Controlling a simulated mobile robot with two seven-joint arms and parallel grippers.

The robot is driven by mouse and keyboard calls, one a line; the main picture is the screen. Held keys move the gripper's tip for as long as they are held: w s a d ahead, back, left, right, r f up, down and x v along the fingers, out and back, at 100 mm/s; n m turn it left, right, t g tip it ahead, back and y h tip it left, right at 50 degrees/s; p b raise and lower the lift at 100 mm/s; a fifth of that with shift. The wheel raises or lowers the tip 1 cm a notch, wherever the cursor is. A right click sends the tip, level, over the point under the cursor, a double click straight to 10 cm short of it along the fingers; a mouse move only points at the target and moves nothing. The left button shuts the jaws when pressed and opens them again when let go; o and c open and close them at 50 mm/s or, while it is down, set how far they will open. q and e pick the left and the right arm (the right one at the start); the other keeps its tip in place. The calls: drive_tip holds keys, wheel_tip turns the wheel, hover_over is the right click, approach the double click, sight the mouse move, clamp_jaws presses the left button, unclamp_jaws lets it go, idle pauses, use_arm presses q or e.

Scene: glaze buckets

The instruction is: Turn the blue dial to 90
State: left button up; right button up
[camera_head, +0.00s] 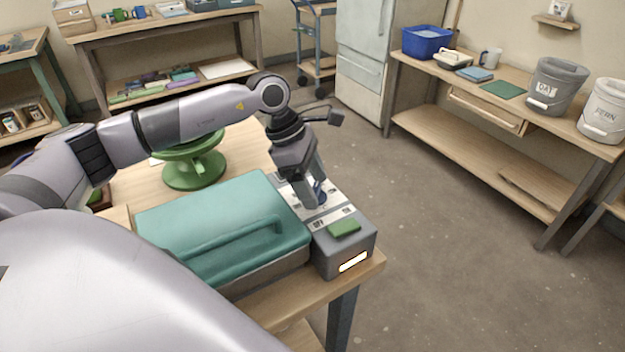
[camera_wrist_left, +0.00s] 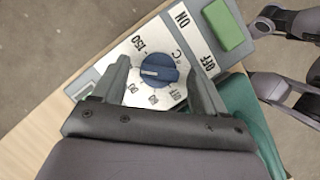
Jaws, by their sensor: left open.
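The blue dial (camera_wrist_left: 152,70) sits on a silver plate with printed marks, on the grey control box (camera_head: 345,259). Its white mark points left in the left wrist view, below the 150 label; the smaller labels are hard to read. My left gripper (camera_wrist_left: 162,85) is open, with one finger on each side of the dial. I cannot tell whether the fingers touch it. In the head view, the left gripper (camera_head: 316,194) points down at the plate and partly hides the dial (camera_head: 320,187). My right gripper is not clearly seen.
A green button (camera_head: 344,229) is on the box's near end, beside ON and OFF labels. A teal lid (camera_head: 215,218) with a handle adjoins the box at left. A green wheel stand (camera_head: 194,172) is behind it. Floor lies beyond the table edge. Grey robot parts show at the wrist view's right edge.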

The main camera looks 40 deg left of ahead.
use_arm(q)
drive_tip(key=c, duration=1.1)
drive_tip(key=shift+o, duration=0.2)
drive_tip(key=shift+n, duration=0.3)
drive_tip(key=n+t+b, duration=0.1)
drive_tip(key=n, duration=0.1)
drive_tip(key=n+y+b, duration=0.1)
drive_tip(key=n, duration=0.2)
drive_tip(key=shift+d+f+t, duration=0.1)
drive_tip(key=shift+t, duration=0.3)
drive_tip(key=shift+s+n+y+b, duration=0.1)
drive_tip(key=shift+n+y+b, duration=0.5)
drive_tip(key=shift+n+b, duration=0.45)
drive_tip(key=shift+n+t, duration=0.3)
drive_tip(key=shift+n, duration=0.15)
